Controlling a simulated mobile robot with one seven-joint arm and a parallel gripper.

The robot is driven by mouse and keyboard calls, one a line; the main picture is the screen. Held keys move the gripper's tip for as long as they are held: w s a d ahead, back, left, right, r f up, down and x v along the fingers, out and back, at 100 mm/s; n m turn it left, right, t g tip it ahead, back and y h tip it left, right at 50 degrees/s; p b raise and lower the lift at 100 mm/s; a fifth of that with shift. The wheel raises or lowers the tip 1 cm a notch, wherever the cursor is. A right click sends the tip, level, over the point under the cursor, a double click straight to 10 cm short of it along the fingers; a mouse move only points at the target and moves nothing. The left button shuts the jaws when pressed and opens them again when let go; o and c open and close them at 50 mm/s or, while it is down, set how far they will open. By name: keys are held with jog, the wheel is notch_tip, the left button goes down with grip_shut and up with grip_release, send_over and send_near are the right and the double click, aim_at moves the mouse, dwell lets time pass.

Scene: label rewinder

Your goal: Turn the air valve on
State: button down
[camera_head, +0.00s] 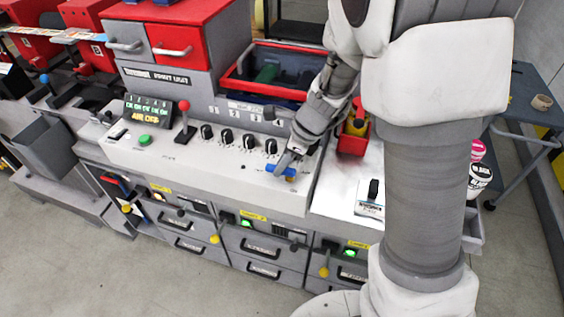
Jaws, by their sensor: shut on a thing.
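A small blue handle (289,172), which looks like the air valve, sits low at the right end of the grey control panel (215,168). My gripper (281,168) reaches down to it from the upper right and is shut on it. The fingers cover part of the handle, and its exact angle is hard to tell. A small display (148,109) at the panel's left shows green text above an orange line that seems to read "AIR OFF".
Several black knobs (226,137) line the panel left of my gripper. A red-topped lever (184,106) and green button (145,140) are farther left. Drawers (248,244) lie below. My arm hides much of the right side.

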jog(key=n+g, duration=0.1)
jog(key=n, duration=0.2)
jog(key=s+n+g, duration=0.1)
jog(key=n, duration=0.4)
jog(key=n+g, duration=0.1)
jog(key=s+n+g, duration=0.1)
jog(key=n, duration=0.1)
jog(key=shift+d+n+h, duration=0.15)
jog(key=shift+n+h, duration=0.15)
jog(key=shift+h, duration=0.1)
dwell(0.4)
jog(key=c, duration=0.7)
grip_release()
jog(key=v, duration=1.7)
jog(key=shift+w+d+r, duration=0.1)
jog(key=shift+w+r, duration=0.05)
jog(key=shift+w, duration=0.15)
